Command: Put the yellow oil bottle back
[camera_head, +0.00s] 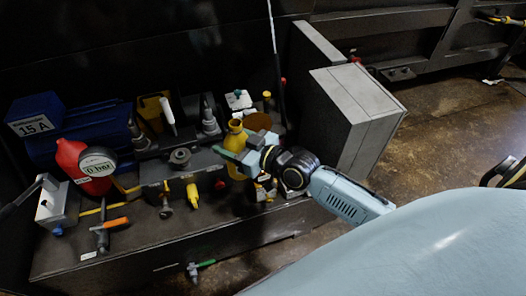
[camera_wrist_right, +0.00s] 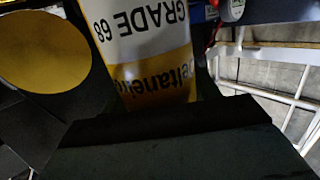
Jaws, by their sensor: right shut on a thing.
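The yellow oil bottle (camera_head: 236,138) stands roughly upright at the right part of the dark bench in the head view. My right gripper (camera_head: 242,157) reaches it from the right and is shut on it around the middle, hiding part of its body. In the right wrist view the bottle (camera_wrist_right: 150,40) shows a white and yellow label reading "GRADE 68", upside down. The dark gripper body (camera_wrist_right: 170,135) fills the bottom of that view, and the grip itself is hidden there. I cannot tell whether the bottle touches the bench. My left gripper is not in view.
A red can (camera_head: 82,165), a blue box (camera_head: 40,117) and a vise-like machine (camera_head: 180,158) crowd the bench on the left. A grey cabinet (camera_head: 358,110) stands to the right. A round yellow-brown disc (camera_head: 257,121) lies behind the bottle. Tools lie near the front edge.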

